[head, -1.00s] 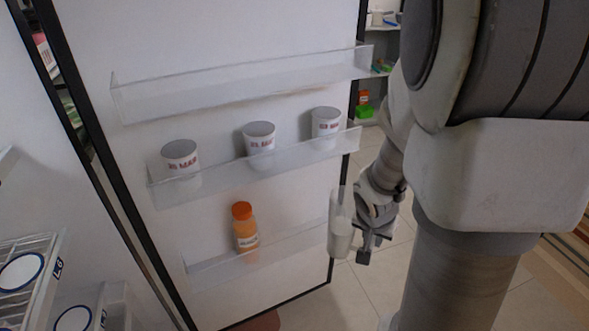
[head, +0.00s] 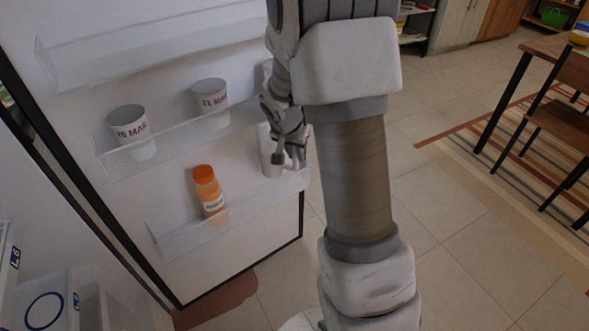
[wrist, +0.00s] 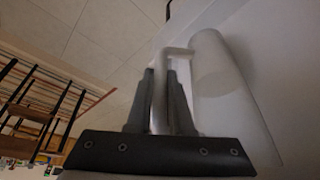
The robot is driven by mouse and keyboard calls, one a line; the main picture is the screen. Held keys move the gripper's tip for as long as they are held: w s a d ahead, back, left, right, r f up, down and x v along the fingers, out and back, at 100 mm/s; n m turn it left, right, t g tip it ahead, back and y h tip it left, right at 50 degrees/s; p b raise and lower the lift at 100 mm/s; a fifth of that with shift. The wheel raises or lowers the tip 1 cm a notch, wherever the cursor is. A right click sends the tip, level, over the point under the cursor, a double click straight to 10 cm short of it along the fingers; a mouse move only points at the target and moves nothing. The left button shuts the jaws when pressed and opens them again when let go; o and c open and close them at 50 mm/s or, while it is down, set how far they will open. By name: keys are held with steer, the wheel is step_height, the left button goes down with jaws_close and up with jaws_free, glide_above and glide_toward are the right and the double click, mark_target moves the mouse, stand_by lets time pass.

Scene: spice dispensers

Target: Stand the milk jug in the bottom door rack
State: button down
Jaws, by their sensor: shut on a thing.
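My gripper (head: 292,160) is shut on the jug's handle. In the wrist view the two fingers (wrist: 167,82) close on the handle (wrist: 160,95), with the jug's body (wrist: 222,85) to their right. The rack is clear plastic, low on the open fridge door. My gripper and arm partly cover the jug in the head view.
An orange bottle (head: 208,190) stands in the bottom rack, left of the jug, with clear space between them. White dated cups (head: 132,130) stand in the middle rack (head: 120,165) above. The top rack (head: 150,45) looks empty. A table and chair (head: 560,115) are far right.

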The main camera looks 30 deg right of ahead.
mark_target(295, 170)
step_height(295, 170, down, 5)
steer(key=shift+r+b, duration=0.1)
steer(key=shift+b, duration=1)
steer(key=shift+w+f, duration=0.25)
steer(key=shift+f, duration=0.15)
steer(key=shift+f+b, duration=0.1)
steer(key=shift+b, duration=0.2)
steer(key=shift+f+b, duration=0.3)
steer(key=shift+b, duration=0.1)
steer(key=shift+f, duration=0.2)
steer(key=c, duration=0.8)
jaws_free()
